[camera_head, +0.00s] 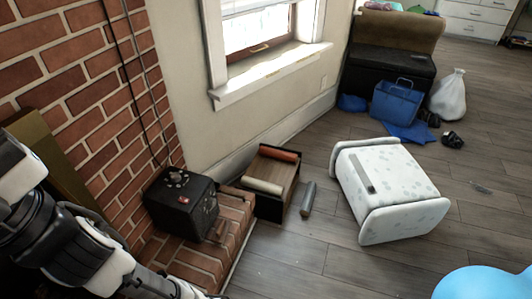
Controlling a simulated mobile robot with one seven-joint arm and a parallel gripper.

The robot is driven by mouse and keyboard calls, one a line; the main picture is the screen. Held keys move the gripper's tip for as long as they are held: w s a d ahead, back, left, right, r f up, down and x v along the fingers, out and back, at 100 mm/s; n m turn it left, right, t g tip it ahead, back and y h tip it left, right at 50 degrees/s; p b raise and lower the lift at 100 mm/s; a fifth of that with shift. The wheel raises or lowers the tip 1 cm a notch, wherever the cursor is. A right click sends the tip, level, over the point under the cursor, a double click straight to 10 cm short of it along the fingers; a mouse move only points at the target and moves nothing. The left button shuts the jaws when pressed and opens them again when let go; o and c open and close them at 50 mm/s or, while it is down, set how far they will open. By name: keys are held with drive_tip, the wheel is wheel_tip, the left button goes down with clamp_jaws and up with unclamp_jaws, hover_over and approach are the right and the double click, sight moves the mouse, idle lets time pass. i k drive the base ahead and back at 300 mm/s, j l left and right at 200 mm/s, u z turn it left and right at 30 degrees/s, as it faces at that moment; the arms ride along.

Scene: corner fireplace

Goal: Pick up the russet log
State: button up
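The russet log (279,154) is a reddish-orange cylinder lying at the far end of a dark-edged wooden box (291,212). A cream log (262,186) lies in the same box, nearer to me. A grey log (308,198) lies on the floor just right of the box. My arm comes in from the lower left. My gripper (213,296) is only just visible at the bottom edge, well short of the box and apart from the logs. Its fingers are cut off by the frame, so whether it is open or shut does not show.
A black box-shaped device (181,204) stands on the brick hearth (233,236), left of the wooden box. A white spotted stool-like piece (390,190) lies to the right. A blue rounded object (485,284) is at the lower right. Floor (300,255) in front is clear.

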sight(264, 151)
drive_tip(key=i+l+u, duration=0.25)
drive_tip(key=i+l, duration=0.45)
drive_tip(key=i+l+u, duration=0.15)
drive_tip(key=i, duration=0.4)
drive_tip(key=i+l+u, duration=0.2)
drive_tip(key=i, duration=0.4)
